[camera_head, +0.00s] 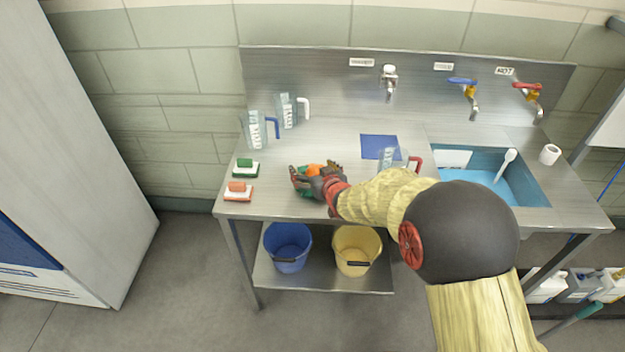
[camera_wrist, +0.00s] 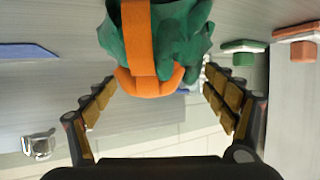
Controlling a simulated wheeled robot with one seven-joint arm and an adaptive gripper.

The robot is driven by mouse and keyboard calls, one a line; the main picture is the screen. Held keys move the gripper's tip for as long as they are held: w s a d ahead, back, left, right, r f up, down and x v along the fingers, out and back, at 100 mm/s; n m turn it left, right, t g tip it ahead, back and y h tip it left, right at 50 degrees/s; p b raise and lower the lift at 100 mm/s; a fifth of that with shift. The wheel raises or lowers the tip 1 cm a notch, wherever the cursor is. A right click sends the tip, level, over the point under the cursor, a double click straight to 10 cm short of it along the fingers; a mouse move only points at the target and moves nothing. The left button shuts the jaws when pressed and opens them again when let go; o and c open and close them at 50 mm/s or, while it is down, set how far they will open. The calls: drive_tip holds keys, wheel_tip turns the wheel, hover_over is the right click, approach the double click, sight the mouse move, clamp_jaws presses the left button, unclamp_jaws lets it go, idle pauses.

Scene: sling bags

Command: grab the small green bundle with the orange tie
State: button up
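The small green bundle with the orange tie (camera_head: 314,169) lies on the steel counter, left of the blue mat, partly covered by my gripper in the head view. In the wrist view the bundle (camera_wrist: 178,38) fills the upper middle, with its orange band (camera_wrist: 138,40) running up it and an orange loop at its near end. My gripper (camera_wrist: 158,78) is open, with one finger on each side of the bundle's near end. I cannot tell whether either finger touches it. In the head view my gripper (camera_head: 318,182) is right at the bundle.
A green brush (camera_head: 245,167) and an orange brush (camera_head: 239,190) lie to the left. Two jugs (camera_head: 258,130) stand behind; another jug (camera_head: 393,160) stands by the blue mat (camera_head: 379,147). The sink (camera_head: 520,188) is at right. Blue (camera_head: 287,247) and yellow (camera_head: 356,250) buckets are below.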

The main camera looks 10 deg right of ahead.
drive_tip(key=shift+c, duration=1.2)
drive_tip(key=c, duration=1.1)
drive_tip(key=shift+r, duration=0.1)
